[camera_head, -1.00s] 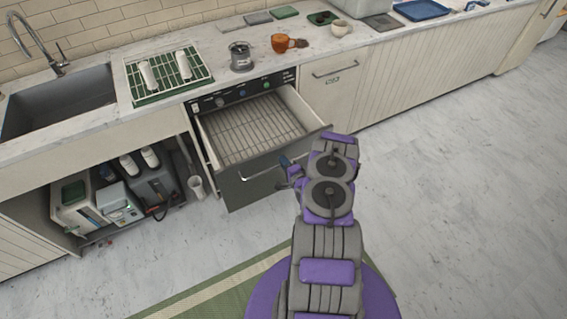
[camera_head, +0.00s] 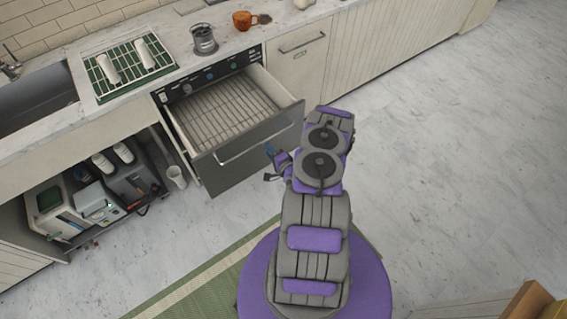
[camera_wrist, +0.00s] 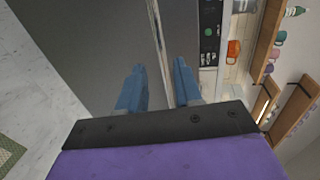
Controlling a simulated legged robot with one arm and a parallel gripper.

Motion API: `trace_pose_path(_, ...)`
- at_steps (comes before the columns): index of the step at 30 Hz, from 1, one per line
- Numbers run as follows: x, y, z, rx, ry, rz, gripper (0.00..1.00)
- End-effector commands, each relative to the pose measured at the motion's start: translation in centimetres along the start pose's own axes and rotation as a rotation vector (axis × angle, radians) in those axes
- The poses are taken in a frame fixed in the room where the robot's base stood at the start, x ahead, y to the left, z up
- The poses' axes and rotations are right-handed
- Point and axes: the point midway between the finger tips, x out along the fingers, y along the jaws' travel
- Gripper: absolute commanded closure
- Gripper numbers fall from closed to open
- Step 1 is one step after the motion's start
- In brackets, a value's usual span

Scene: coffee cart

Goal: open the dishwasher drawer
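The dishwasher drawer (camera_head: 225,112) is pulled well out from under the counter in the head view, with a wire rack inside. Its dark grey front (camera_head: 250,155) carries a slim metal handle (camera_head: 240,153). My gripper (camera_head: 270,163) is in front of the drawer front, just below the right part of the handle. In the wrist view my gripper (camera_wrist: 160,78) has its two blue fingers spread apart. The grey front fills the left, and a thin pale edge runs up between the fingers. Nothing is clearly clamped. Contact with the handle cannot be told.
A green drying rack (camera_head: 125,68), metal jug (camera_head: 204,40) and orange cup (camera_head: 243,20) stand on the counter. Machines (camera_head: 95,200) fill the open bay left of the drawer. A green mat (camera_head: 190,285) lies in front. The floor to the right is clear.

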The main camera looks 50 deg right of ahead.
Motion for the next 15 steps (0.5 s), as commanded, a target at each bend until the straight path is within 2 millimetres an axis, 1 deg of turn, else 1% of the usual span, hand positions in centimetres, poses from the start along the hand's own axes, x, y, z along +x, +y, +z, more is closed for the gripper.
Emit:
trace_pose_path(1,-1.1,-0.1,-0.2,0.003,0.005,0.002,0.66)
trace_pose_path(9,-5.8,0.0,-0.2,0.003,0.006,0.002,0.66)
trace_pose_path(15,-8.4,0.0,-0.2,0.002,0.005,0.001,0.66)
